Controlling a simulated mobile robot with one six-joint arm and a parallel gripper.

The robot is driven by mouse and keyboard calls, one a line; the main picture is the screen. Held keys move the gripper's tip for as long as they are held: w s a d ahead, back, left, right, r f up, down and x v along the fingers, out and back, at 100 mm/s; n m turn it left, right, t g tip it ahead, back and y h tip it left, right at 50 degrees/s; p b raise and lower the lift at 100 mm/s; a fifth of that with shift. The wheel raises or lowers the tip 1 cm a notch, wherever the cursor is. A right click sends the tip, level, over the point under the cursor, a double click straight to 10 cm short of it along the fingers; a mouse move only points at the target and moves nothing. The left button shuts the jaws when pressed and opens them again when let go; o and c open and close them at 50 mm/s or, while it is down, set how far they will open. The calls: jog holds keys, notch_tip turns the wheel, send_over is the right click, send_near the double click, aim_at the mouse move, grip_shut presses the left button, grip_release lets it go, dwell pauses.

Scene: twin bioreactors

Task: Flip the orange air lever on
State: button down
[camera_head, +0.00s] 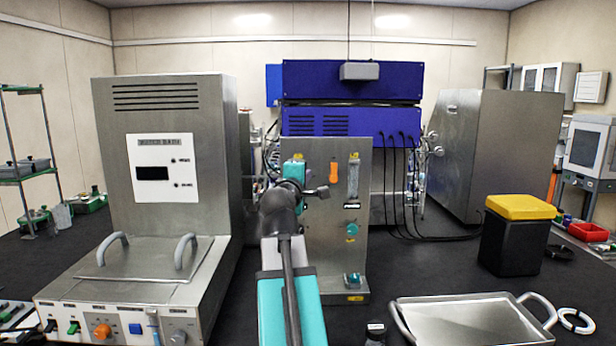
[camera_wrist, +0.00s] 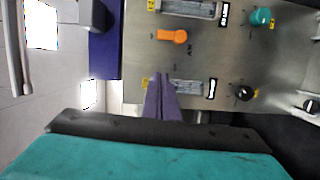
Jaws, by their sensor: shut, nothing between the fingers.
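The orange lever (camera_head: 334,174) is on the upper part of the grey metal panel (camera_head: 342,245), left of a clear flow tube. In the head view it looks upright. In the wrist view the orange lever (camera_wrist: 172,36) lies sideways on the panel, its rounded end to the right. My gripper (camera_wrist: 162,78) shows there as two purple fingers pressed together, empty. Its tips are below the lever in that picture and apart from it, overlapping a second flow tube. In the head view my arm hides part of the panel's left side, and my fingertips cannot be made out.
In the wrist view a teal knob (camera_wrist: 261,17) and a black knob (camera_wrist: 244,92) sit on the panel near the lever. A water bath (camera_head: 160,190) stands left of my arm. A metal tray (camera_head: 470,322) and a yellow-lidded black bin (camera_head: 515,240) are at right.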

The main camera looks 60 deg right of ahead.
jog(key=shift+v, duration=0.85)
